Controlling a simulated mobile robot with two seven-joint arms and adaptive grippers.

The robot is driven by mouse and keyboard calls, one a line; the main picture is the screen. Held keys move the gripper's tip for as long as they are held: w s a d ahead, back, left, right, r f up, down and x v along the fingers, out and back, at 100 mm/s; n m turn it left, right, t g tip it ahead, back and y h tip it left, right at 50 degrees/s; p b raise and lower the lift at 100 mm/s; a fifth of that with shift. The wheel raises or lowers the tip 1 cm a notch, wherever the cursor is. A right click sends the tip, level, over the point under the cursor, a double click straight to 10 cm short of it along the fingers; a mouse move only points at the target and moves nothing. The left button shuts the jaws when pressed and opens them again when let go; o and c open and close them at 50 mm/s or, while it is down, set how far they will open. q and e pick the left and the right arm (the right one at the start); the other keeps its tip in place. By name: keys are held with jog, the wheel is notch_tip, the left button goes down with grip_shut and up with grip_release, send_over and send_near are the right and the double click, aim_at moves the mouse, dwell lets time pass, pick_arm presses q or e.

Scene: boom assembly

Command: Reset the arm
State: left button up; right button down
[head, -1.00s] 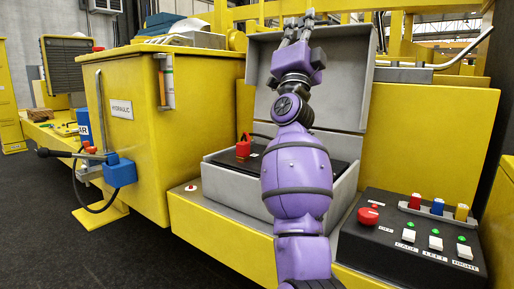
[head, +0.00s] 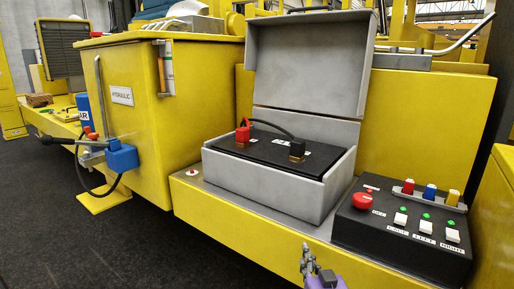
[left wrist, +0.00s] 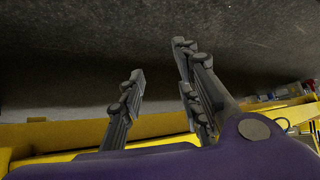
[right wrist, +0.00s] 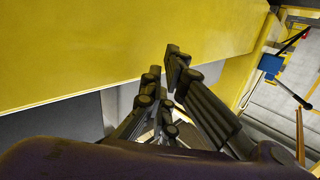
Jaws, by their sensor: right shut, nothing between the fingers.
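My right gripper (head: 307,262) is at the bottom edge of the head view, below the front edge of the yellow machine, clear of the box. Its fingers are close together with nothing between them, and they show in the right wrist view (right wrist: 162,68) in front of a yellow panel. My left gripper (left wrist: 160,80) shows only in the left wrist view. Its fingers are apart and empty, with dark floor beyond. The grey battery box (head: 262,191) stands with its lid (head: 307,65) up.
A black control box (head: 400,249) with a red button (head: 362,201), switches and green lights stands at the right. A yellow hydraulic tank (head: 130,135) with a blue valve block (head: 122,158) and lever stands at the left. Dark floor (head: 120,245) in front is clear.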

pick_arm(q)
jog(key=shift+w+d+r+p, duration=0.1)
jog(key=shift+w+r+p, duration=0.25)
jog(key=shift+r, duration=0.2)
jog(key=shift+w+d+r+p, duration=0.1)
jog(key=shift+w+r+p, duration=0.1)
jog(key=shift+r+p, duration=0.25)
pick_arm(e)
jog(key=s+d+f+g, duration=0.2)
jog(key=s+f, duration=0.7)
jog(key=s, duration=0.5)
jog(key=s+d+f+g+h, duration=0.1)
jog(key=s+f+g, duration=0.2)
jog(key=s+f, duration=0.6)
jog(key=s+d+f+g+h, duration=0.1)
jog(key=s+f, duration=0.7)
jog(key=s, duration=1.1)
jog(key=shift+s+d+f+g, duration=0.15)
jog(key=shift+d+f+g, duration=0.25)
jog(key=shift+d+g, duration=0.6)
pick_arm(q)
jog(key=shift+w+r, duration=0.1)
jog(key=shift+w, duration=0.05)
pick_arm(e)
jog(key=shift+a, duration=0.2)
pick_arm(q)
jog(key=shift+s+a, duration=0.15)
jog(key=shift+s, duration=0.05)
